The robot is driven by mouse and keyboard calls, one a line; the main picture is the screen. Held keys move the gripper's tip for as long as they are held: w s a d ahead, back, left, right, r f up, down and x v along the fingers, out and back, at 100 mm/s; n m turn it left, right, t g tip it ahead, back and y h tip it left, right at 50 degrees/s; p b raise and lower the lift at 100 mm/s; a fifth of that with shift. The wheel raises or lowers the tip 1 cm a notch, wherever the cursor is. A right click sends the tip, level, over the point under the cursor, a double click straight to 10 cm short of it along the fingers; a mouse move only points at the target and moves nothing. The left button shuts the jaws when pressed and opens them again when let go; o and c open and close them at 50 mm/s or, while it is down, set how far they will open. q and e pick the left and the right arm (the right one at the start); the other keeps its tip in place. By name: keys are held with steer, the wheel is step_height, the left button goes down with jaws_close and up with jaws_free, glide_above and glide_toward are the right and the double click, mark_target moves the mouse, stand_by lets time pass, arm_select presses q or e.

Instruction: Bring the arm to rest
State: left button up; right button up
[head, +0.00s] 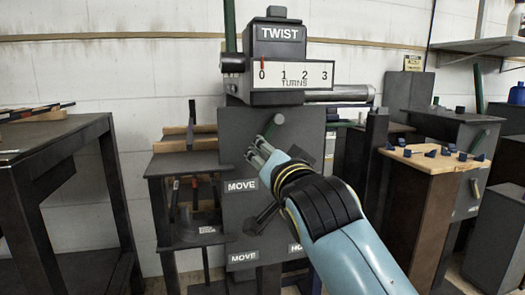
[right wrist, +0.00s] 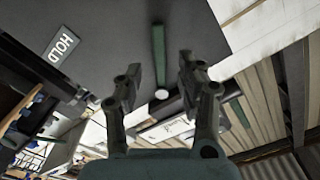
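My right gripper (head: 257,149) is in front of the grey panel of the TWIST machine (head: 237,125) in the head view, its light blue arm coming in from the lower right. In the right wrist view the two fingers of the right gripper (right wrist: 160,68) are apart with nothing held between them. A green bar with a pale round end (right wrist: 159,50) shows beyond the gap; I cannot tell its distance. A dark handle (head: 264,215) on the panel is partly hidden by my arm. My left gripper is not in view.
The turns scale (head: 291,75) has its red pointer at 0. Two MOVE labels show on the panel; a HOLD label (right wrist: 64,46) shows in the wrist view. A dark table (head: 55,130) stands left, a wooden-topped stand (head: 440,163) right.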

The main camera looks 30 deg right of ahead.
steer(key=shift+v, duration=1.1)
